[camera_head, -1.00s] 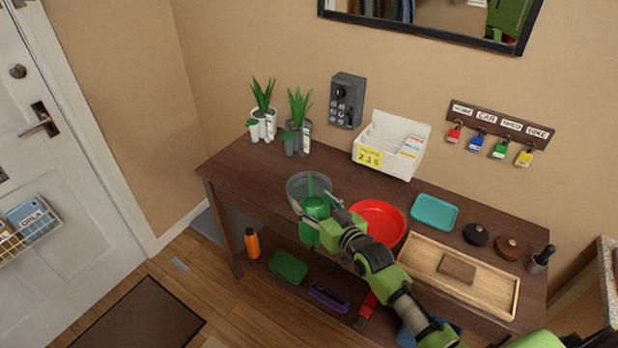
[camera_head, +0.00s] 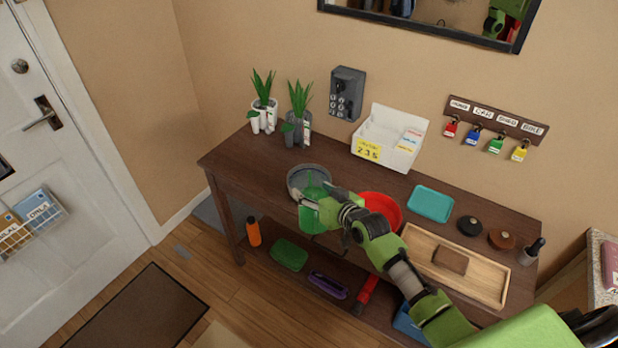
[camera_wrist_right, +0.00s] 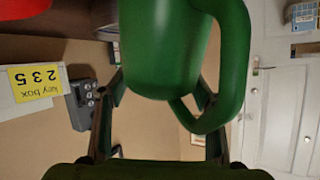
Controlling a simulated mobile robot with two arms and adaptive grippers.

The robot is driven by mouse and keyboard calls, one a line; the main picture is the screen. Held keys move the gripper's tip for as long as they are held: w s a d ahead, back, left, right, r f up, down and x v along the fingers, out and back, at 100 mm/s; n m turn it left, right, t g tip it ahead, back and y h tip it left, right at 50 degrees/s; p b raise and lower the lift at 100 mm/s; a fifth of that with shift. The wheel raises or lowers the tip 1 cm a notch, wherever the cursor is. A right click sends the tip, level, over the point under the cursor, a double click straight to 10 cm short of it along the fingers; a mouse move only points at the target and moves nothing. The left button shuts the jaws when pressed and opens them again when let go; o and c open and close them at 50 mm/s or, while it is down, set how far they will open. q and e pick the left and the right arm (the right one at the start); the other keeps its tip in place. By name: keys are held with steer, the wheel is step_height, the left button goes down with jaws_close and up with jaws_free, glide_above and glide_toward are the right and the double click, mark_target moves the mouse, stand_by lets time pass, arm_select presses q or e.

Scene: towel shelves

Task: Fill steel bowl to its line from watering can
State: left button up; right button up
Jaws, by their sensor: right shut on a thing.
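The steel bowl (camera_head: 296,182) stands on the dark wooden table, left of the red dish. The green watering can (camera_head: 312,216) is at the bowl's front edge, partly over it. Green shows inside the bowl's outline; I cannot tell whether it is the can's spout or something in the bowl. My right gripper (camera_head: 322,200) is shut on the watering can. In the right wrist view the can's body and handle (camera_wrist_right: 235,70) fill the space between the fingers. The bowl's fill line is not visible. My left gripper is not in view.
A red dish (camera_head: 385,208) sits close right of the bowl, partly behind my arm. Two potted plants (camera_head: 298,125) and a white key box (camera_head: 385,145) stand behind. A teal tray (camera_head: 431,203) and wooden tray (camera_head: 490,290) lie to the right.

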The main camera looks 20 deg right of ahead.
mark_target(310, 223)
steer(key=shift+r, duration=0.2)
steer(key=f+b, duration=0.1)
steer(key=b, duration=0.1)
steer(key=s+f+t+b, duration=0.1)
steer(key=f+b, duration=0.1)
steer(key=shift+a, duration=0.1)
steer(key=t+b, duration=0.1)
steer(key=b, duration=0.1)
steer(key=n+t+b, duration=0.1)
steer(key=b, duration=0.1)
steer(key=shift+s+a+r, duration=0.1)
steer(key=shift+s, duration=0.3)
steer(key=shift+r+t+b, duration=0.25)
steer(key=shift+t+b, duration=0.15)
steer(key=shift+b, duration=0.1)
steer(key=shift+r, duration=0.15)
steer(key=shift+s+f+n+t+b, duration=0.1)
steer(key=shift+f+n+t+b, duration=0.25)
steer(key=shift+b, duration=0.7)
steer(key=shift+r, duration=0.2)
